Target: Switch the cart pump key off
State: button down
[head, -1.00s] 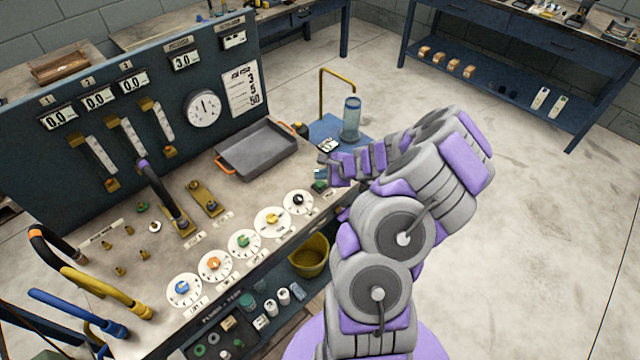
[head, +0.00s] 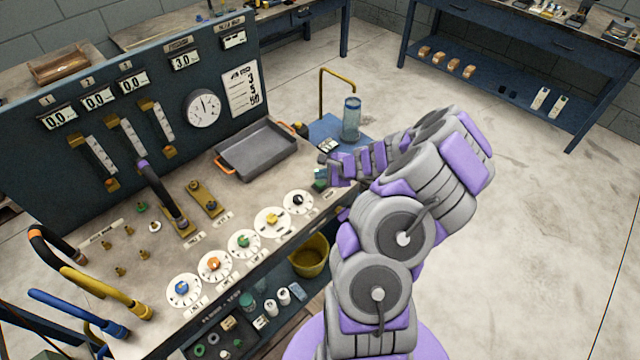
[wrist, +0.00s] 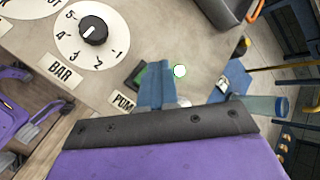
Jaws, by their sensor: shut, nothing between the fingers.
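The cart pump key is at the right end of the cart's worktop, beside a label reading PUM-, cut off by my gripper. In the head view a small green patch (head: 319,184) shows just under my gripper (head: 322,170). My gripper (wrist: 155,84) is shut and empty, its fingertips over or beside the key. I cannot tell whether they touch it, nor which way the key is set.
A black BAR dial (wrist: 94,30) lies left of the label, in a row of several dials. A grey tray (head: 257,150) with orange handles sits behind. A clear blue cylinder (head: 351,120) stands beyond the cart's right end. The floor to the right is clear.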

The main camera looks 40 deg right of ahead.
aim_at(322, 184)
jog(key=shift+f, duration=0.1)
jog(key=shift+a+f, duration=0.1)
jog(key=shift+f, duration=0.15)
jog(key=shift+f+b, duration=0.3)
jog(key=shift+f, duration=0.15)
dwell(0.7)
jog(key=shift+r+p, duration=0.9)
jog(key=shift+r, duration=0.05)
notch_tip(322, 184, up, 6)
jog(key=p, duration=0.5)
dwell(0.4)
